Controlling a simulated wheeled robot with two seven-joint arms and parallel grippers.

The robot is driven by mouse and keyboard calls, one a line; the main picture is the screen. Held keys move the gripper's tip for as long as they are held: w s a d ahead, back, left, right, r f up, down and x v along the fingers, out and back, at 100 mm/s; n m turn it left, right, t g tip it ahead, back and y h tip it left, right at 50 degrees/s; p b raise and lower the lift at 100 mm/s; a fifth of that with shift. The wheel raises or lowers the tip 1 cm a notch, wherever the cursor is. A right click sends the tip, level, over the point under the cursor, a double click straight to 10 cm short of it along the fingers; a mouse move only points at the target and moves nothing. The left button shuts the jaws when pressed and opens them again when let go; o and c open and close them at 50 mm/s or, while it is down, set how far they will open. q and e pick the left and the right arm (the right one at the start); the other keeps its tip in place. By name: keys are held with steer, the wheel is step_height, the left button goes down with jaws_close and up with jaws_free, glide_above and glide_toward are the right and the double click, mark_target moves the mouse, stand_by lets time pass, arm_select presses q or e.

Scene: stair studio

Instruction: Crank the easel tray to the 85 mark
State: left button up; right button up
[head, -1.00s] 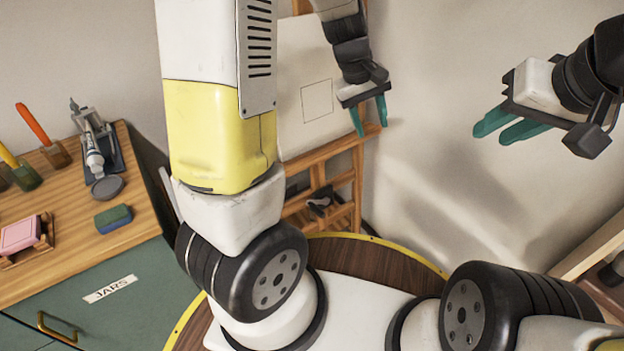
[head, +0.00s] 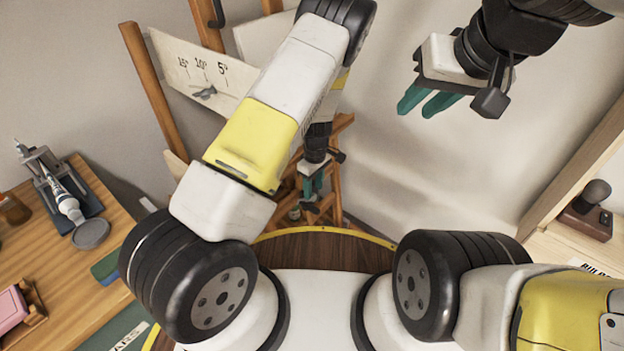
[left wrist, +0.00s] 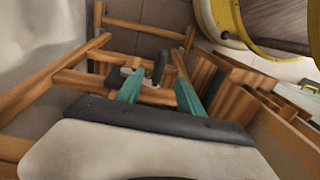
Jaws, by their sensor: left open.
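The wooden easel (head: 153,90) stands against the back wall, partly hidden by my left arm. My left gripper (head: 312,190) is low at the easel's lower frame, open with teal fingers pointing down. A small dark crank handle (left wrist: 159,67) shows in the left wrist view, upright and beyond the gap between the fingertips (left wrist: 160,92). I cannot tell whether the fingers touch it. A wooden ledge (head: 342,124), perhaps the tray, shows behind my left arm. No 85 mark is readable. My right gripper (head: 425,102) is raised at upper right, open and empty.
An angle-scale board (head: 180,65) with a wing nut is on the easel's upper left. A wooden cabinet top (head: 120,235) with a paint tube and clamp is at left. Another wooden unit (head: 555,240) is at right.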

mark_target(313, 207)
arm_select(q)
step_height(313, 207, down, 10)
steer(key=shift+s+a+r, duration=0.1)
steer(key=shift+s+r, duration=0.05)
steer(key=shift+r, duration=0.05)
steer(key=shift+c, duration=0.3)
jaws_close()
steer(key=shift+r, duration=0.1)
stand_by(1.1)
